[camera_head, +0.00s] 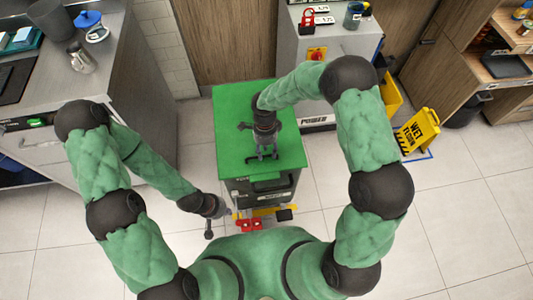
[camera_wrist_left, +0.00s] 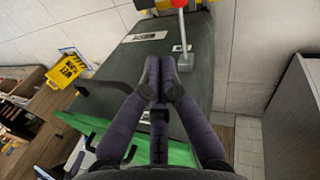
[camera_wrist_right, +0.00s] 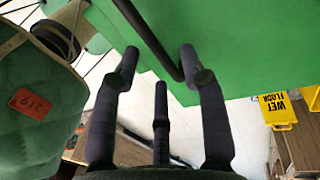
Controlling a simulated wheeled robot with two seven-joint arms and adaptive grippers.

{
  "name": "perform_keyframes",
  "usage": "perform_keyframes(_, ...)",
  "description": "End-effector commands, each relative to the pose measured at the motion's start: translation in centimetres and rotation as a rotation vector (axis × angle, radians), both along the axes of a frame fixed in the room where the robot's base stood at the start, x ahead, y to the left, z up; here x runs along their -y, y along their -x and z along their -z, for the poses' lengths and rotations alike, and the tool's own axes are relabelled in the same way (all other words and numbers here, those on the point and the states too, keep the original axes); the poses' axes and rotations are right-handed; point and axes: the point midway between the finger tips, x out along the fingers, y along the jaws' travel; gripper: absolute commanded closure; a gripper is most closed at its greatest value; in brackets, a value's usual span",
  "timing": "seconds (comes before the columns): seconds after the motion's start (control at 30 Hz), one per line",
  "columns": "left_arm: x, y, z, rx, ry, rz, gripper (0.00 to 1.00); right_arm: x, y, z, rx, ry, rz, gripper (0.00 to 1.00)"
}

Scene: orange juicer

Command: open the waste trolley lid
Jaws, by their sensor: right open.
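The waste trolley (camera_head: 262,192) stands in the middle of the head view, with a dark body and a flat green lid (camera_head: 235,105) that looks closed. My right gripper (camera_head: 262,157) is over the lid near its front edge. In the right wrist view, my right gripper (camera_wrist_right: 160,58) is open, and a thin dark bar (camera_wrist_right: 147,38) by the green lid shows between its fingertips. I cannot tell if they touch it. My left gripper (camera_head: 209,232) is low, left of the trolley's front. In the left wrist view, its fingertips (camera_wrist_left: 158,78) are together with nothing visible between them.
Red parts (camera_head: 250,225) and a yellow part show low at the trolley's front; a red-knobbed lever (camera_wrist_left: 182,30) shows in the left wrist view. A grey counter (camera_head: 110,60) stands left, a grey cabinet (camera_head: 335,40) behind. A yellow wet-floor sign (camera_head: 417,132) stands right.

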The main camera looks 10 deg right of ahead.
Motion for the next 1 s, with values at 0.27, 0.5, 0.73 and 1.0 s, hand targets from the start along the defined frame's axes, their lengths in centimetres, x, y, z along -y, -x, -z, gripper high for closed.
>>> perform_keyframes(0.27, 0.0, 0.0, 0.3, 0.000, 0.000, 0.000, 1.00, 0.0, 0.3, 1.0, -0.001, 0.000, 0.000, 0.56)
perform_keyframes(0.5, 0.0, 0.0, 0.3, 0.000, 0.000, 0.000, 1.00, 0.0, 0.2, 1.0, -0.001, 0.000, 0.000, 0.76)
perform_keyframes(0.73, 0.0, 0.0, 0.3, 0.000, 0.000, 0.000, 1.00, 0.0, 0.2, 1.0, 0.000, 0.000, 0.000, 1.00)
perform_keyframes(1.0, 0.0, 0.0, -0.5, 0.000, 0.000, 0.000, 1.00, 0.0, 0.0, -0.1, -0.018, 0.000, 0.000, 1.00)
